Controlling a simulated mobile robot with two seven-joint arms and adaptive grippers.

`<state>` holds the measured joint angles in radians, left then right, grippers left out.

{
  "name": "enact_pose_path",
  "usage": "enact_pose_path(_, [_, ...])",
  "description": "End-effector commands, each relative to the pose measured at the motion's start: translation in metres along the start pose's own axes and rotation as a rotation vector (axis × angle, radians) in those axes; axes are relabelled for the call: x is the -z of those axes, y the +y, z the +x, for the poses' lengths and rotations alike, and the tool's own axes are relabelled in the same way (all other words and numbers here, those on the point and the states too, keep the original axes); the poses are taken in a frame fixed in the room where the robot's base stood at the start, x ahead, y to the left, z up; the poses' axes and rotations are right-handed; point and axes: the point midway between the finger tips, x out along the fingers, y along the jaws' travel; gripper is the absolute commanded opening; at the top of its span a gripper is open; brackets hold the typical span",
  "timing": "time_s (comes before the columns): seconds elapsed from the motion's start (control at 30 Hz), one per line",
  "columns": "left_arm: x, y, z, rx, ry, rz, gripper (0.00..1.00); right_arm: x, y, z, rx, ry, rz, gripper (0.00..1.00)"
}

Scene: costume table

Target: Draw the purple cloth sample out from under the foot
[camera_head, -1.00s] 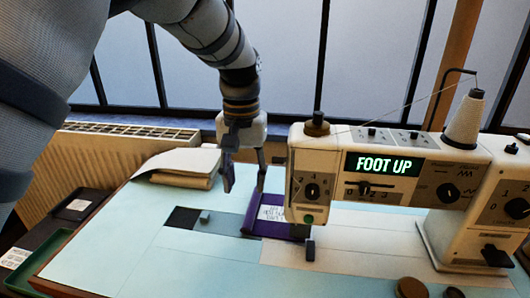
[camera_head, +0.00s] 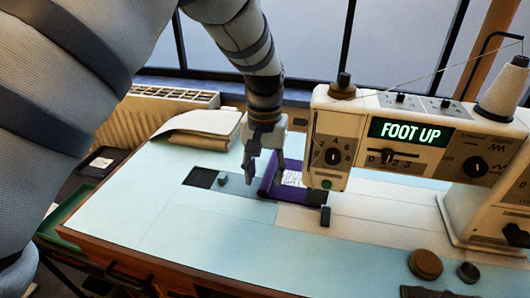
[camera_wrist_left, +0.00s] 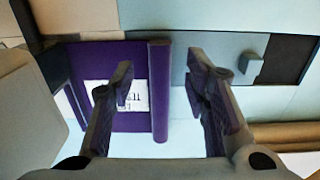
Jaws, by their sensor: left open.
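The purple cloth sample (camera_head: 292,195) lies flat on the table at the left end of the sewing machine, with a white label (camera_head: 291,178) on it. Its left edge shows as a thick raised purple roll (camera_wrist_left: 159,92) in the left wrist view. My left gripper (camera_head: 263,165) is open above this left edge. In the left wrist view my left gripper (camera_wrist_left: 160,80) has one finger on each side of the roll, with nothing held. The sewing machine (camera_head: 330,125) reads "FOOT UP" on its display. The machine head hides the cloth's right part. My right gripper is not in view.
A dark square (camera_head: 201,177) with a small grey block (camera_head: 222,179) lies left of the cloth. Folded cream fabric (camera_head: 205,128) lies at the back left. Round brown pieces (camera_head: 425,264) sit at the front right. The table's front left is clear.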

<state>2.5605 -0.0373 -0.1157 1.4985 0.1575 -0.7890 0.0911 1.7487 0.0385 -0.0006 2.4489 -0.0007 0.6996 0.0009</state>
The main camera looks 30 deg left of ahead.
Motion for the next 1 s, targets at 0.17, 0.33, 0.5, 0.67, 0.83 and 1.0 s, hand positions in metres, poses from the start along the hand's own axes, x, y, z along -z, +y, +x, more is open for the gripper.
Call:
enact_pose_path(0.17, [0.0, 0.0, 0.021, 0.0, -0.001, 0.0, 0.42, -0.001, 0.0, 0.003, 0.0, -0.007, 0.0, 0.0])
enact_pose_path(0.33, [0.0, 0.0, 0.026, -0.001, 0.001, -0.001, 0.42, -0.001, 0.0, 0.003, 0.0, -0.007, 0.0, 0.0])
enact_pose_path(0.5, [0.0, 0.0, 0.025, -0.001, 0.002, -0.001, 0.42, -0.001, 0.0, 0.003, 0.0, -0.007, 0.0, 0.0])
enact_pose_path(0.67, [0.0, 0.0, 0.025, -0.001, 0.001, -0.001, 0.13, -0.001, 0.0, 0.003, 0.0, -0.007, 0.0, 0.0])
enact_pose_path(0.83, [0.0, 0.0, 0.025, -0.001, 0.001, -0.001, 0.0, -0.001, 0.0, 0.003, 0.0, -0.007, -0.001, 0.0])
enact_pose_path(1.0, [0.0, -0.001, 0.025, -0.001, 0.002, -0.001, 0.0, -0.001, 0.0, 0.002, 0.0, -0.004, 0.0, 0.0])
